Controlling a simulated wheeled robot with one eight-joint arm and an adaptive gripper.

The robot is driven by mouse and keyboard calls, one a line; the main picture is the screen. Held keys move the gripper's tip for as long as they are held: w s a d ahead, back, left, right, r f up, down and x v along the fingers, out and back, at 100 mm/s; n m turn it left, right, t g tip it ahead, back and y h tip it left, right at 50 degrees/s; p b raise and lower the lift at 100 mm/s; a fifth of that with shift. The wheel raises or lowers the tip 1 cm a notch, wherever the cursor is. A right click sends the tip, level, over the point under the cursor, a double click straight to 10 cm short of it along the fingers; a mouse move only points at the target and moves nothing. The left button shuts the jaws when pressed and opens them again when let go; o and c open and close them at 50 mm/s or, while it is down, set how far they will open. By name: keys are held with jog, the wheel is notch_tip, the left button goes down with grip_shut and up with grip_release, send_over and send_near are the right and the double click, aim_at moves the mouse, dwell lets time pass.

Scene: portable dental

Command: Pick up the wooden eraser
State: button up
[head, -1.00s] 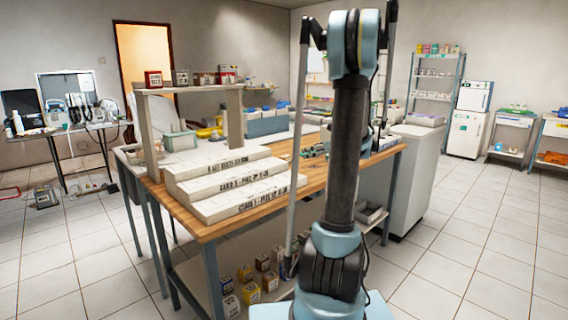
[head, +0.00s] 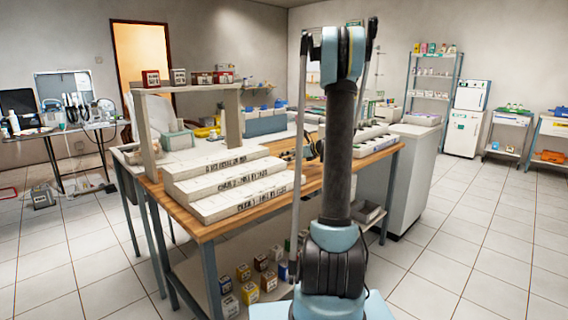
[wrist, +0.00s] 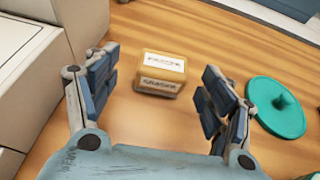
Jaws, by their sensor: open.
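The wooden eraser (wrist: 160,74) is a small tan block with white lettered labels, lying on the wood-grain tabletop in the wrist view. My gripper (wrist: 161,86) is open, with one finger to the left of the eraser and one to the right. The eraser sits between and slightly beyond the fingers, with visible gaps on both sides. In the head view I cannot make out the eraser, and my arm covers part of the tabletop.
A green round lid-like object (wrist: 277,108) with a knob lies right of the right finger. Pale stepped blocks (head: 228,184) stand on the wooden table (head: 212,228), and pale box faces (wrist: 35,80) are close on the left in the wrist view. Bare wood surrounds the eraser.

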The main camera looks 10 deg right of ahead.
jog(key=shift+x, duration=2.35)
jog(key=shift+w+d+r, duration=0.1)
jog(key=shift+w+d, duration=0.1)
jog(key=c, duration=1.2)
